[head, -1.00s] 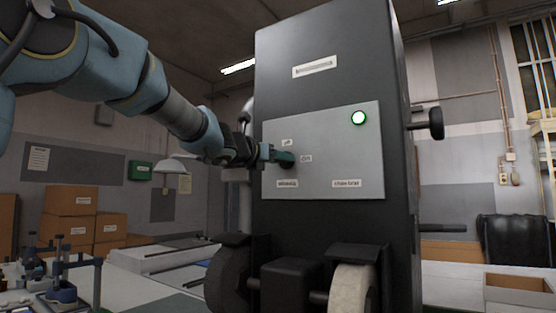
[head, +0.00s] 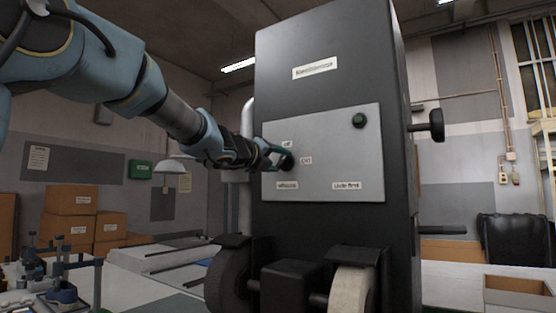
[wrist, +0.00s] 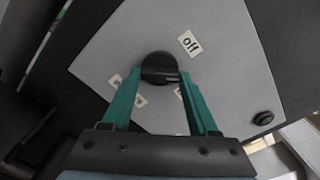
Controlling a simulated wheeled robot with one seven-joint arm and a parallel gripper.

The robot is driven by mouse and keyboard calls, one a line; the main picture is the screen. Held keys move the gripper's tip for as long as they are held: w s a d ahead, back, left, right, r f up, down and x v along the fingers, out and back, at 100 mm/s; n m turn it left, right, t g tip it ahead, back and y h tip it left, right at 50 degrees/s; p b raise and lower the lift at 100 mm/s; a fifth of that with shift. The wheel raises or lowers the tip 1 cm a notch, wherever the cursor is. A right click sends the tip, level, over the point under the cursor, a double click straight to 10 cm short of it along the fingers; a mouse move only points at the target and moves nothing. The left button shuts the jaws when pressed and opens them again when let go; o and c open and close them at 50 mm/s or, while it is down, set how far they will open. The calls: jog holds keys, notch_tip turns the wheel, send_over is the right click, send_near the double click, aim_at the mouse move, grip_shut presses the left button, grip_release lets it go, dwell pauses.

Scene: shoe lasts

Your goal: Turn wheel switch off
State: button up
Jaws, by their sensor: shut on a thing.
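The wheel switch is a round black knob (head: 286,161) on the light grey panel (head: 330,130) of a tall dark machine. My gripper (head: 277,158) reaches it from the left, its teal fingers shut on the knob. In the wrist view the knob (wrist: 160,66) sits between the fingertips (wrist: 161,76), with an "off" label (wrist: 190,43) beside it. Other small labels around the knob are partly hidden by the fingers.
Grinding wheels (head: 350,291) stick out below the panel. A dark side knob (head: 436,125) projects at the machine's right. Cardboard boxes (head: 71,199) and a bench with tools stand at the left. Open air lies in front of the panel.

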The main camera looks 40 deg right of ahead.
jog(key=n+p, duration=0.1)
jog(key=n, duration=0.3)
jog(key=shift+n, duration=0.4)
jog(key=n+p, duration=0.1)
jog(key=n, duration=0.3)
jog(key=shift+p, duration=0.3)
jog(key=shift+n, duration=0.3)
jog(key=o, duration=1.4)
jog(key=shift+a, duration=0.1)
jog(key=b+v, duration=0.2)
jog(key=v, duration=0.8)
jog(key=shift+a+b, duration=0.3)
jog(key=shift+a, duration=0.05)
